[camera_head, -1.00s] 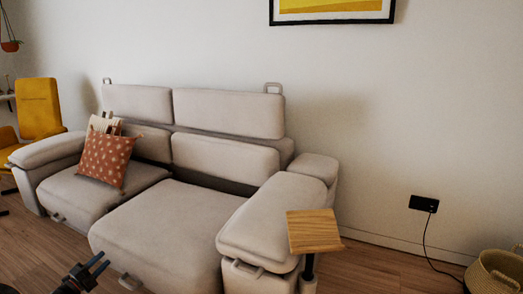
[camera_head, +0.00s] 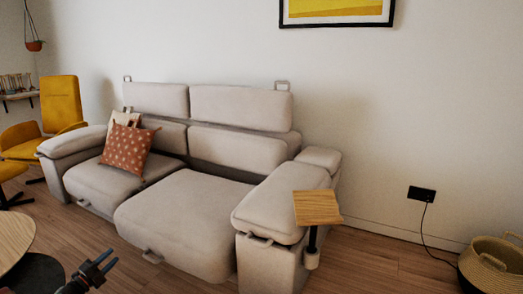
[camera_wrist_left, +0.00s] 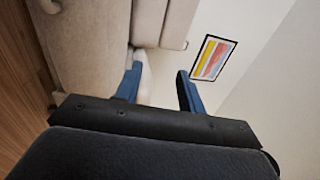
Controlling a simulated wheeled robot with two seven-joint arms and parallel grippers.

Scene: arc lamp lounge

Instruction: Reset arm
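My left gripper (camera_head: 101,266) shows at the lower left of the head view, in front of the sofa. Its two fingers stand apart with nothing between them. In the left wrist view the gripper (camera_wrist_left: 158,88) also has its blue fingers spread and empty, with the sofa and a wall picture beyond. My right gripper is in neither view.
A light grey sofa (camera_head: 185,210) with a rust cushion (camera_head: 128,149) stands ahead. A small wooden side table (camera_head: 317,208) is by its right arm. A round table (camera_head: 14,238) is at the left edge, near my left gripper. A basket (camera_head: 492,266) stands at the right.

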